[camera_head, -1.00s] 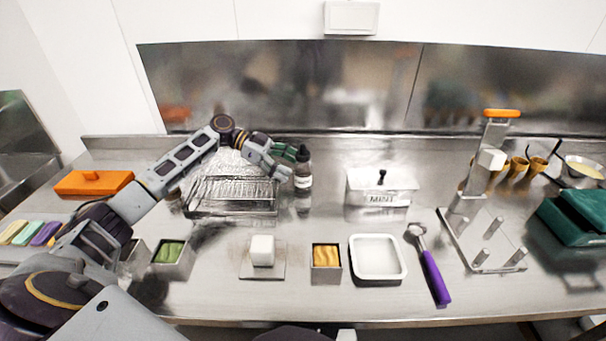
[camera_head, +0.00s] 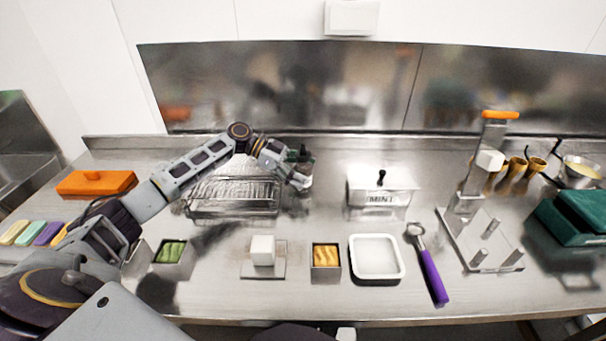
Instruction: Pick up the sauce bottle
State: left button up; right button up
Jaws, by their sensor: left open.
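The dark sauce bottle (camera_head: 305,163) with a pale label stands upright on the steel counter, to the right of the wire-rack tray. My left gripper (camera_head: 300,170) is at the bottle, reaching in from the left, with its fingers open. The gripper covers much of the bottle, so I cannot tell whether the fingers touch it. My right gripper is not in view.
The wire-rack tray (camera_head: 233,194) lies under my left forearm. A lidded metal box marked MINT (camera_head: 381,189) stands to the right of the bottle. A white tray (camera_head: 400,262) and purple-handled scoop (camera_head: 432,274) lie nearer the front.

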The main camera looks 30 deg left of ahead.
pick_arm(q)
jog(key=shift+c, duration=1.1)
jog(key=c, duration=0.9)
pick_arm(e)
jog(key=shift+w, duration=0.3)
pick_arm(q)
jog(key=shift+r, duration=0.15)
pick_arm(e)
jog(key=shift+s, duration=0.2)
